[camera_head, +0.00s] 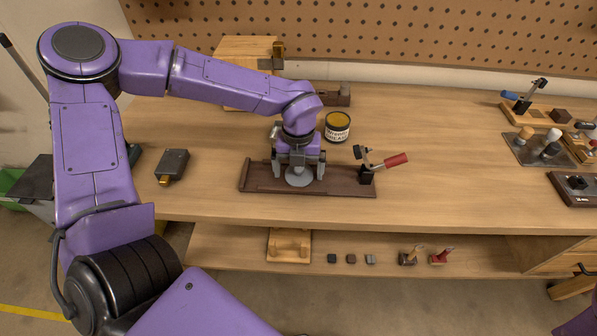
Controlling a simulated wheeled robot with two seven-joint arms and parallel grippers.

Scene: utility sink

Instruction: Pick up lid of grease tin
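The grease tin (337,128) stands upright on the bench, right of my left wrist, with a dark label and a yellow-brown top inside a rim. A round grey disc (299,179), which looks like the tin's lid, is at the dark brown wooden board (345,187), directly below my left gripper. My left gripper (299,171) points down over the disc, with its fingers spread to either side. Gaps show between the fingers and the disc, and the gripper's body hides the disc's far part. My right gripper is not in view.
A toggle clamp (368,172) with a red handle rises at the board's right end. A dark box (172,163) lies to the left, and a wooden block (243,70) stands behind my arm. Fixtures (543,147) occupy the far right. The bench right of the tin is clear.

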